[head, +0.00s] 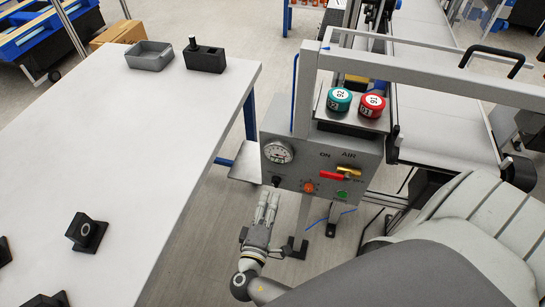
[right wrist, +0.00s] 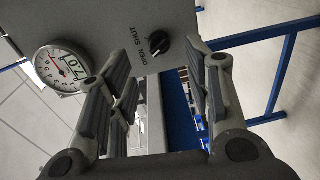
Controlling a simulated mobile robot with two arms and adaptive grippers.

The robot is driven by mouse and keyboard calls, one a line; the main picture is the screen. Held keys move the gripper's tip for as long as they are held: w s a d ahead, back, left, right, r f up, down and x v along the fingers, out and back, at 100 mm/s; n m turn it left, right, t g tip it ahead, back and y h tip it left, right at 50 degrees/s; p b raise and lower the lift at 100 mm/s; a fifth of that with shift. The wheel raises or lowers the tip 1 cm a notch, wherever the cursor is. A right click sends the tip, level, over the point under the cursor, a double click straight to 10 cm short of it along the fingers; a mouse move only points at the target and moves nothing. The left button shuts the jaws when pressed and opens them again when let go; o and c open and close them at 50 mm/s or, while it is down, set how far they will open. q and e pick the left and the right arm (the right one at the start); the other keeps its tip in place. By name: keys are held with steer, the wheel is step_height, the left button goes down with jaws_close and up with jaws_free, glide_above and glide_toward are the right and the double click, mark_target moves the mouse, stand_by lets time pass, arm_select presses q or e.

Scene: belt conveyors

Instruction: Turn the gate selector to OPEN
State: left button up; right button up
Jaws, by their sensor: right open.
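The gate selector is a small black knob (right wrist: 164,44) on the grey panel, beside the printed words OPEN and SHUT in the right wrist view. In the head view the selector (head: 277,181) is a small dark spot at the panel's lower left, under the gauge. I cannot tell which word its pointer faces. My right gripper (head: 268,198) is just below the selector in the head view, fingers pointing up toward it. In the right wrist view the gripper (right wrist: 158,68) is open and empty, with the knob ahead between the finger tips, apparently apart from them. My left gripper is not in view.
The panel (head: 325,148) also carries a gauge (head: 278,151), a red lever (head: 333,175), an orange knob (head: 308,187) and a green button (head: 342,194). Green (head: 339,99) and red (head: 372,105) buttons sit above. A white table (head: 130,150) stands left; a conveyor (head: 445,120) runs right.

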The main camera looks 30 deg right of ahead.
steer(key=v, duration=0.5)
steer(key=shift+s+a, duration=0.2)
steer(key=s+d+f+n+g+y, duration=0.1)
steer(key=s+d+f+g+y, duration=0.3)
steer(key=f, duration=0.8)
steer(key=s+a+f+n+g+y, duration=0.1)
steer(key=s+f+g+y, duration=0.15)
steer(key=s+f, duration=0.65)
steer(key=s+d+f+m+g+y, duration=0.1)
steer(key=s+f+m+g+y, duration=0.3)
steer(key=s+f, duration=1.2)
steer(key=m+y, duration=0.2)
steer(key=m, duration=0.1)
steer(key=shift+s+f+m, duration=0.25)
steer(key=shift+m, duration=0.05)
